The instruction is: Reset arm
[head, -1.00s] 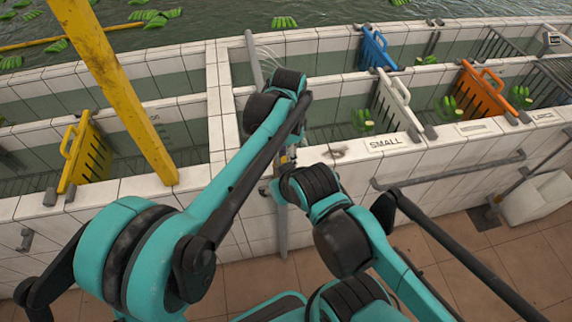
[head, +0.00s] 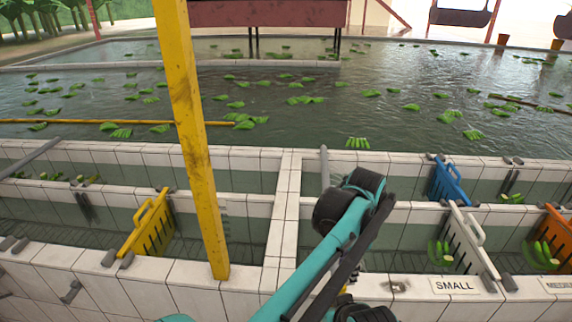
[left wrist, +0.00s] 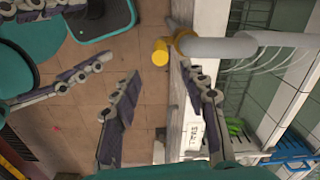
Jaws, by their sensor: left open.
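In the head view my left arm rises from the bottom centre, its elbow in front of the tiled wall; neither gripper shows there. In the left wrist view my left gripper (left wrist: 160,73) is open, with its two fingers wide apart and nothing between them. Floor tiles and the edge of the tiled wall lie behind it. In the same view, at the upper left, the fingers of my right gripper (left wrist: 105,42) are spread apart and hold nothing. Part of my teal body shows near them.
A yellow post (head: 197,130) stands left of my arm. Yellow (head: 150,228), blue (head: 448,182) and white (head: 468,238) gates stand in the tiled channels. A SMALL label (head: 455,286) is on the wall. In the left wrist view, a grey pipe (left wrist: 222,47) passes close to the left gripper.

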